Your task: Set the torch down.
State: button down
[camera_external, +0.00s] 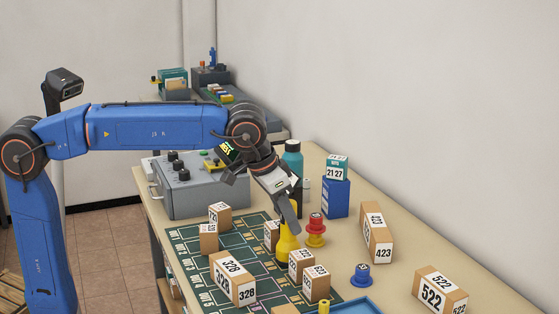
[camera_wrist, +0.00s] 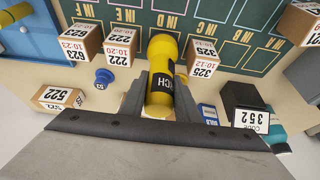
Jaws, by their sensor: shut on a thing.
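The yellow torch (camera_external: 288,246) with a black lettered band stands roughly upright at the right edge of the green lettered mat (camera_external: 235,245). My gripper (camera_external: 289,212) comes down from above and is shut on the torch's upper part. In the wrist view the torch (camera_wrist: 161,62) shows between the two fingers (camera_wrist: 160,97), its far end over the mat. Whether its bottom touches the surface cannot be told. The grip itself is partly hidden by the fingers.
Numbered boxes stand close around the torch, including one marked 623 (camera_external: 316,283). A red and yellow piece (camera_external: 316,231) is just to its right. A blue knob (camera_external: 361,275) and blue tray (camera_external: 352,306) are nearer. A grey control box (camera_external: 190,190) stands behind left.

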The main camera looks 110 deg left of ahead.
jog(key=c, duration=1.3)
grip_release()
jog(key=shift+f, duration=0.1)
jog(key=shift+c, duration=0.2)
jog(key=v, duration=1.2)
jog(key=s+d+f+m, duration=0.1)
jog(key=s+d+f, duration=0.3)
jog(key=d, duration=0.1)
jog(key=s+d+f+m+h, duration=0.1)
jog(key=s+d+f+m, duration=0.1)
jog(key=s+d+f, duration=0.2)
jog(key=s+d+f+m+t, duration=0.1)
jog(key=s+d+f, duration=0.3)
jog(key=d, duration=0.4)
jog(key=shift+s+d+f+m+h, duration=0.1)
jog(key=shift+f+m+h, duration=0.25)
jog(key=shift+f, duration=0.45)
jog(key=s+d+f+m, duration=0.2)
jog(key=s+d+f, duration=0.2)
jog(key=s+f, duration=0.3)
jog(key=s+d+f+m+h, duration=0.1)
jog(key=s+d+f, duration=0.4)
jog(key=f, duration=0.6)
jog(key=shift+s+f+m+t, duration=0.3)
jog(key=shift+s+m, duration=0.35)
jog(key=shift+s, duration=0.4)
